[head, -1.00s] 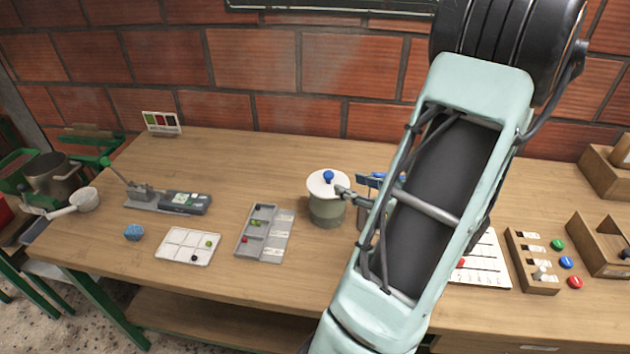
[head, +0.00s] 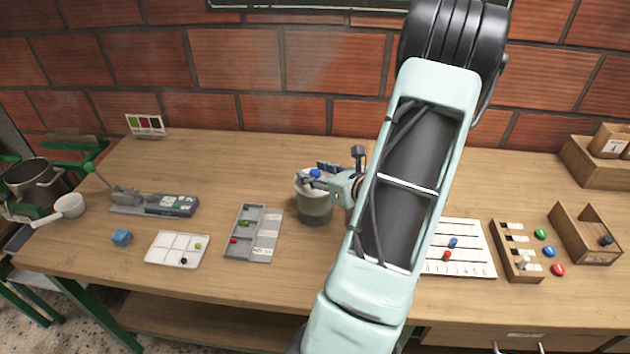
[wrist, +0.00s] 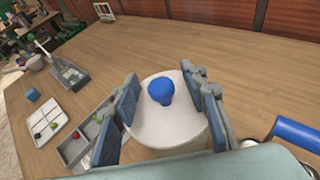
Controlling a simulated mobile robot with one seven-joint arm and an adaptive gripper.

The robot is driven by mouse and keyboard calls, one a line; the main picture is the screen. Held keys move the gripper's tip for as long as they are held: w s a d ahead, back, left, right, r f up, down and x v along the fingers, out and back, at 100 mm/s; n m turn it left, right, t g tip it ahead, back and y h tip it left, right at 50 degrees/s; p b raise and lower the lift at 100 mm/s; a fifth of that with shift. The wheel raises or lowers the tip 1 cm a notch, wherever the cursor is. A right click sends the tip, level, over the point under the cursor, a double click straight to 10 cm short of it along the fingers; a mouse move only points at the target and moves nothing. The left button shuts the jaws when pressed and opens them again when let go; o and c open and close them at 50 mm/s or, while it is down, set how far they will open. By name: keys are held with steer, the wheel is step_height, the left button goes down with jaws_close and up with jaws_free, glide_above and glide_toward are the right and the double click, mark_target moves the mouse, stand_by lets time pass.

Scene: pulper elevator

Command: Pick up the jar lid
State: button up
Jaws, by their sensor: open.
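The jar lid (wrist: 165,122) is a white disc with a round blue knob (wrist: 161,91) on top. It sits on a grey-green jar (head: 314,209) on the wooden table. My gripper (wrist: 163,102) is open, with its blue-padded fingers on the left and right of the knob in the wrist view. In the head view my gripper (head: 318,182) is at the lid's level and covers part of it. The knob shows between the fingers. I cannot tell whether a finger touches the lid.
A grey compartment tray (head: 234,244) lies left of the jar, with a white tray (head: 160,252) further left. A number card (head: 470,262) and a wooden button board (head: 518,270) lie to the right. A blue handle (wrist: 299,134) is close by the gripper's right.

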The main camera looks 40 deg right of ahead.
jaws_close()
steer(key=shift+r, duration=0.1)
stand_by(0.3)
